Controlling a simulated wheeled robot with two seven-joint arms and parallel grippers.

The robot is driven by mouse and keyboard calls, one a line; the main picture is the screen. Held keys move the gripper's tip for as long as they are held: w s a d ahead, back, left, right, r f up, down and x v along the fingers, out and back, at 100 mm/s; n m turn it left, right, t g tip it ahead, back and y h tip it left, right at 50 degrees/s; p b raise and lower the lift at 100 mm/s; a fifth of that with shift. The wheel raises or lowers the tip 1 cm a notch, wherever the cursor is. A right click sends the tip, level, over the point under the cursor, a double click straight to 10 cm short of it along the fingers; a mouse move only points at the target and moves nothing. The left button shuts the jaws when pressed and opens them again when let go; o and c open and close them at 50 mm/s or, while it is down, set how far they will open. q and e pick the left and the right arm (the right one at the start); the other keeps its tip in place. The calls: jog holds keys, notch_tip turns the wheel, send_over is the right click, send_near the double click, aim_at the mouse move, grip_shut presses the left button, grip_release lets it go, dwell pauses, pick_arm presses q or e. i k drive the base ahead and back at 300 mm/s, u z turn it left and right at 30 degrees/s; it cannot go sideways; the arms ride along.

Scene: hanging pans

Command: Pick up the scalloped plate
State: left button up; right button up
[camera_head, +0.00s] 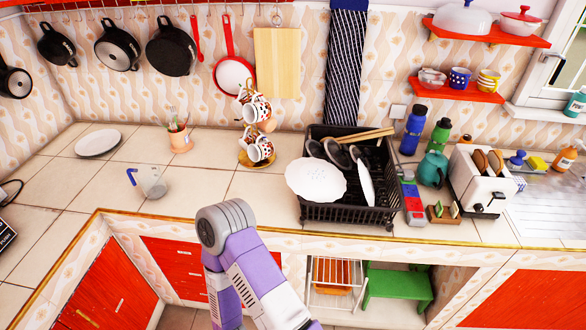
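A white plate with a slightly wavy, scalloped-looking rim (316,180) leans at the front left of the black dish rack (345,214), its face turned toward me. It covers part of the rack. A purple and grey link of one of my arms rises from the bottom middle, to the left of and below this plate, with a gap between them. I cannot tell which arm it is. Neither of my grippers shows in this view.
Another white plate (366,184) stands upright in the rack beside dark pan lids. A white plate (98,142) lies on the counter at the left. A cup stand (243,155) is left of the rack; a toaster (478,180) and bottles are right. The left-middle counter is mostly clear.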

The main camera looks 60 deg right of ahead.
aim_at(314, 178)
jog(key=z, duration=0.6)
jog(key=i, duration=0.85)
jog(key=z, duration=0.9)
